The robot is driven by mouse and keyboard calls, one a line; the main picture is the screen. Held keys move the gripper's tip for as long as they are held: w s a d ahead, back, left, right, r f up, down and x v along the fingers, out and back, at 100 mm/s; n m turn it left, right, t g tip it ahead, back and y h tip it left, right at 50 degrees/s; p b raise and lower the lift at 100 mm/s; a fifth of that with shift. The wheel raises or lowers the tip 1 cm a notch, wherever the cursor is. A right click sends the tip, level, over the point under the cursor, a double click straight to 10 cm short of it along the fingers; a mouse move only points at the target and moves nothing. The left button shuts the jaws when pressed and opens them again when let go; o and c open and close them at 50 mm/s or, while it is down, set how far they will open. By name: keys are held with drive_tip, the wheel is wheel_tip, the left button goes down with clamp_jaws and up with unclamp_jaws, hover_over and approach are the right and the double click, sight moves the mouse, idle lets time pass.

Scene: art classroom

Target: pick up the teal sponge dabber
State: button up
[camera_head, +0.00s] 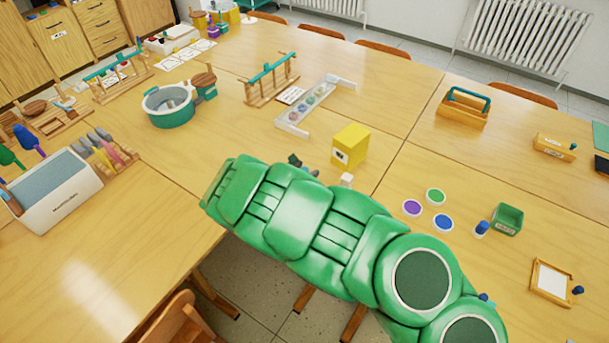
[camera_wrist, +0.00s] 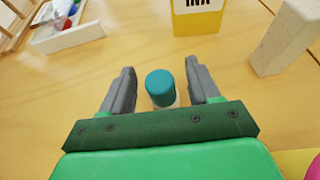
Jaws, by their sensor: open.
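The teal sponge dabber (camera_wrist: 160,86) stands on the table between the two grey fingers of my gripper (camera_wrist: 160,92) in the wrist view. Its teal top is rounded and a pale lower part shows beneath. The fingers are open, one on each side, with a gap between each finger and the dabber. In the head view my gripper (camera_head: 306,165) is partly visible at the end of my green arm, near the yellow box.
A yellow ink box (camera_wrist: 197,18) stands just beyond the dabber, also in the head view (camera_head: 351,144). A pale block (camera_wrist: 284,40) is to the right. A white tray (camera_wrist: 75,38) with colored pieces is at upper left. Paint pots (camera_head: 412,208) lie right of my arm.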

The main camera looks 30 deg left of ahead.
drive_tip(key=c, duration=1)
drive_tip(key=shift+c, duration=0.2)
